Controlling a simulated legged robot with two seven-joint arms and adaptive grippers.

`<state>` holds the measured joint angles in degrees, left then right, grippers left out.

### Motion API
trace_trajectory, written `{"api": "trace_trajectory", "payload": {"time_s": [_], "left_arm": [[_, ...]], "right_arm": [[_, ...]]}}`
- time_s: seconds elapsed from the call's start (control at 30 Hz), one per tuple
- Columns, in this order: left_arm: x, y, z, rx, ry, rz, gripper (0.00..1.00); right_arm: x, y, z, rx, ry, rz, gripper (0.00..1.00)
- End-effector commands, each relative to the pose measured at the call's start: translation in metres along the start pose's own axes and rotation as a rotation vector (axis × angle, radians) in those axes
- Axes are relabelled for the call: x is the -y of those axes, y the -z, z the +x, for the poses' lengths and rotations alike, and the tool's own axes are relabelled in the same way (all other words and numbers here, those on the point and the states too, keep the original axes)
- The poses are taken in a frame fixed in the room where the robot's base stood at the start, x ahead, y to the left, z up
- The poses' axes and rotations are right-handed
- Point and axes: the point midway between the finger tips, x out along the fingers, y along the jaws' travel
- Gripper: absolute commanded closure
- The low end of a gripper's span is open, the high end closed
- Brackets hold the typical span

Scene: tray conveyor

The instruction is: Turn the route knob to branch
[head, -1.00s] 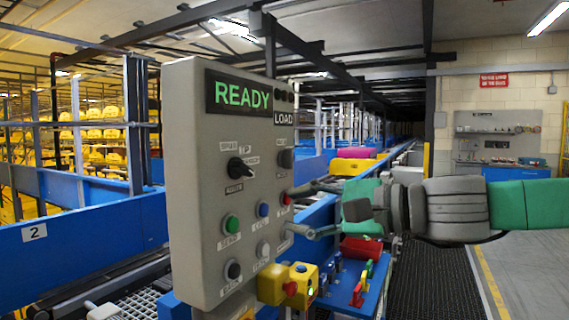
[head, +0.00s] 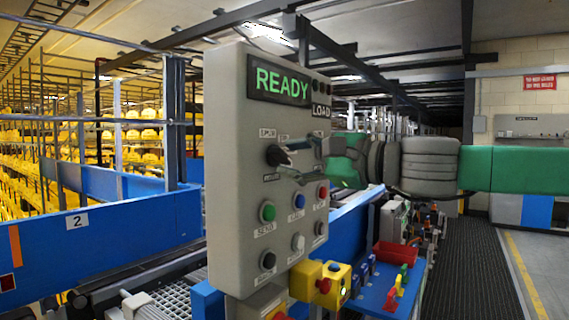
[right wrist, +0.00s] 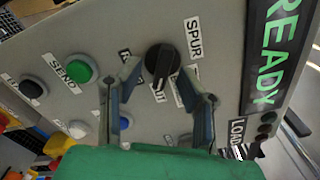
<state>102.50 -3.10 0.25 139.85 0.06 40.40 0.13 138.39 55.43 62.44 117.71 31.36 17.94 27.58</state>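The grey control panel (head: 235,180) has a black rotary knob (head: 277,155) at its upper left, below the READY display. In the right wrist view the knob (right wrist: 161,62) has a SPUR label beside it and other labels partly covered; I cannot read "branch". My right gripper (head: 291,160) is at the panel face beside the knob. In the right wrist view its two fingers (right wrist: 162,78) are spread, one to each side of the knob, with visible gaps between them and it. My left gripper is not in view.
Below the knob are a green SEND button (head: 267,211), a blue button (head: 299,201), a red button (head: 323,192) and other buttons. A yellow box with a red button (head: 323,286) and a blue shelf with a red bin (head: 392,254) stand lower right.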

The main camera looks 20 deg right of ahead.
Motion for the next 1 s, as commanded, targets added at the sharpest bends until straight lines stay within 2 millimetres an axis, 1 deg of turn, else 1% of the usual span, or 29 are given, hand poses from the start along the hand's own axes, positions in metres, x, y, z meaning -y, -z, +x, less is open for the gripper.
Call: {"api": "trace_trajectory", "payload": {"time_s": [0.03, 0.2, 0.47, 0.5, 0.57, 0.6, 0.83, 1.0], "left_arm": [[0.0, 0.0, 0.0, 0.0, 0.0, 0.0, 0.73], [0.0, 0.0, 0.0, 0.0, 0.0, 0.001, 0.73], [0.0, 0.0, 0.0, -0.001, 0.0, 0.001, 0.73], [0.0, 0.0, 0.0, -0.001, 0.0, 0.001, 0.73], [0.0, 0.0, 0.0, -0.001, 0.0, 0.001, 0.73], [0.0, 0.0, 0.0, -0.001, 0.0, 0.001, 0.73], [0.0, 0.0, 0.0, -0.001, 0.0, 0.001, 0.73], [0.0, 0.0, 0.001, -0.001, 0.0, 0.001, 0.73]], "right_arm": [[0.0, 0.001, 0.006, -0.001, 0.0, 0.0, 0.67], [0.0, 0.0, 0.017, 0.0, 0.001, -0.001, 0.67], [0.0, -0.001, 0.019, 0.0, 0.001, -0.002, 0.67], [0.0, -0.002, 0.02, 0.0, 0.001, -0.002, 0.71], [0.0, -0.002, 0.02, 0.0, 0.0, -0.002, 0.92], [0.0, -0.002, 0.02, -0.001, 0.0, -0.002, 1.0], [0.0, -0.002, 0.02, 0.001, 0.0, -0.006, 1.0], [-0.001, -0.002, 0.02, 0.001, -0.001, -0.043, 1.0]]}}
